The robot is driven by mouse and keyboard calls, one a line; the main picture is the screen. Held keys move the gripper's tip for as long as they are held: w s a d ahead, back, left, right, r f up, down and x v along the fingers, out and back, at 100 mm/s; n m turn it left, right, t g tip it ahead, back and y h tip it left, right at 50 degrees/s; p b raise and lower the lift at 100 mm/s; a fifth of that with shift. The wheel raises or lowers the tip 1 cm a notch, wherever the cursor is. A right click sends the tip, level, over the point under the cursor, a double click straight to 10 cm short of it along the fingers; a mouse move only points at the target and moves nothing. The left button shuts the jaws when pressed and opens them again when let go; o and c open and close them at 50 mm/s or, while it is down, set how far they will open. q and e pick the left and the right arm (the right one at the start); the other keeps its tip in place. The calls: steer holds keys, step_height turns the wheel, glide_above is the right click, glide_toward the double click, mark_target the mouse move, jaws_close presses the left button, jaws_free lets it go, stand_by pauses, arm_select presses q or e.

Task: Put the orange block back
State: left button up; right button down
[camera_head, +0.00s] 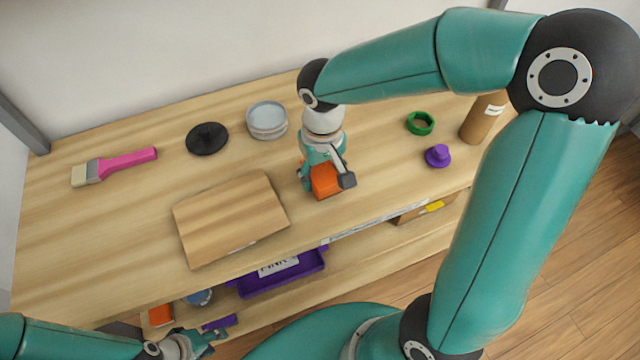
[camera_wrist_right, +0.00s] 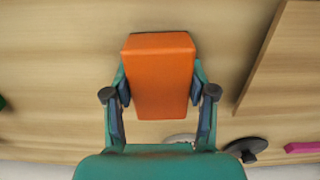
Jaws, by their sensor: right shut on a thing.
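The orange block (camera_head: 325,181) is at the middle of the wooden table top in the head view. My right gripper (camera_head: 327,176) is shut on it from above; the arm hides part of the block. In the right wrist view the orange block (camera_wrist_right: 160,75) sits between the two fingers of my right gripper (camera_wrist_right: 160,95), one pad on each side. I cannot tell whether the block touches the table. My left gripper (camera_head: 205,342) is low at the bottom left, beside the lower shelf; its fingers are too small to read clearly.
A wooden board (camera_head: 230,220) lies left of the block. Behind are a black lid (camera_head: 207,139) and stacked dishes (camera_head: 267,120); a pink brush (camera_head: 125,163) is far left. Right are a green ring (camera_head: 420,123), purple knob (camera_head: 438,156) and brown bottle (camera_head: 480,122). A purple tray (camera_head: 285,279) is below.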

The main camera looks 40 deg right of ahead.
mark_target(322, 171)
steer(key=shift+f, duration=0.2)
stand_by(0.4)
steer(key=shift+c, duration=0.6)
jaws_free()
steer(key=c, duration=0.4)
steer(key=shift+r, duration=0.1)
step_height(322, 171, up, 9)
steer(key=p, duration=0.7)
